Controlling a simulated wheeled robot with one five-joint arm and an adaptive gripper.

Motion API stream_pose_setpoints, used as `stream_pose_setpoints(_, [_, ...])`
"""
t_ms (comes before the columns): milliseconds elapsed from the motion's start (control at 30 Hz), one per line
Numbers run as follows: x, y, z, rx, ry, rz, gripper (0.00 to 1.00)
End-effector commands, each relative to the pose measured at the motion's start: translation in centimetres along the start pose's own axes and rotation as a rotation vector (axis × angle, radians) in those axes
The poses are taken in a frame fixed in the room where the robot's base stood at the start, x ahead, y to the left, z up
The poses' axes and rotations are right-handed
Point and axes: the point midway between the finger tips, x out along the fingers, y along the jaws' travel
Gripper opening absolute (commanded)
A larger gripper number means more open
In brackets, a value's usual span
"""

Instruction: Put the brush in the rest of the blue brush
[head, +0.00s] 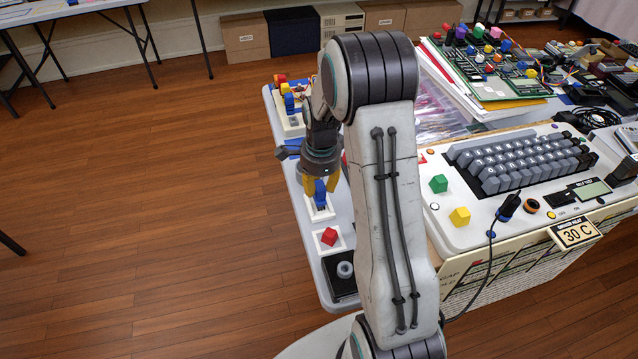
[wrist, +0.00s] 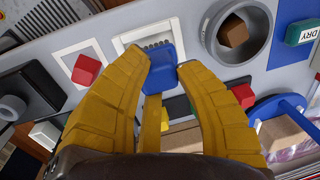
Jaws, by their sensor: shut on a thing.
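My gripper (wrist: 163,68) has yellow fingers, shut on the blue brush (wrist: 160,70); it also shows in the head view (head: 320,184). The brush (head: 320,194) is a small blue block, mostly between the fingertips. It is at a white-framed rest (wrist: 122,43) on the grey side panel, which the head view also shows (head: 319,213). A row of dark and light stripes shows in the frame beside the brush. I cannot tell whether the brush touches the rest or hangs just above it.
Beside the rest, a red cube (head: 329,237) sits in a white frame. Beyond it, a grey ring (head: 345,269) sits on a black square. The wrist view shows a grey round cup (wrist: 262,22) holding a brown cube. A large keyboard unit (head: 470,225) stands right of my arm.

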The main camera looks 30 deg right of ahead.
Motion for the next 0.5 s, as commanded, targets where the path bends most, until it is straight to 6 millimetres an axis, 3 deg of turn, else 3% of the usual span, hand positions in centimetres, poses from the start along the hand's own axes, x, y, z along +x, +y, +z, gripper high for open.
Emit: stream_pose_setpoints(500, [1.01,0.15,0.02,0.000,0.000,0.000,0.00])
